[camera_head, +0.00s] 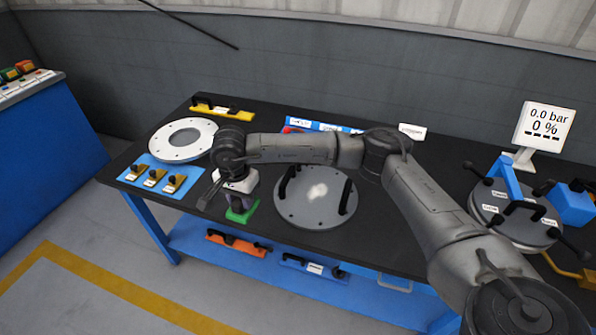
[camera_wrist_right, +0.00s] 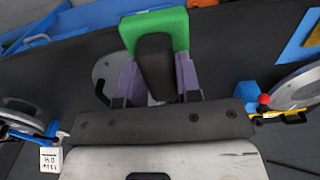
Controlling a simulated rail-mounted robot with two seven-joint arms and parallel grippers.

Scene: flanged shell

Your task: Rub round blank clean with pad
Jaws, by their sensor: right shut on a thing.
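The round blank (camera_head: 300,215) is a grey disc with small holes round its rim and two black upright handles. It lies on the dark bench, with a whitish smudge (camera_head: 317,191) near the middle of its face. My right gripper (camera_head: 241,200) is shut on the black handle (camera_wrist_right: 155,62) of the green pad (camera_head: 240,215). The pad is just left of the blank, near the bench's front edge; I cannot tell whether it touches the bench. In the right wrist view the green pad (camera_wrist_right: 172,22) shows beyond the purple fingers, and part of the blank (camera_wrist_right: 104,72) shows beside them. My left gripper is not in view.
A white ring (camera_head: 160,145) and a blue mat (camera_head: 138,183) with three small clamps lie at left. A yellow bar (camera_head: 235,114) lies behind. A display (camera_head: 545,125) and a handled round vessel (camera_head: 490,205) stand at right. The lower shelf (camera_head: 190,237) holds orange and blue tools.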

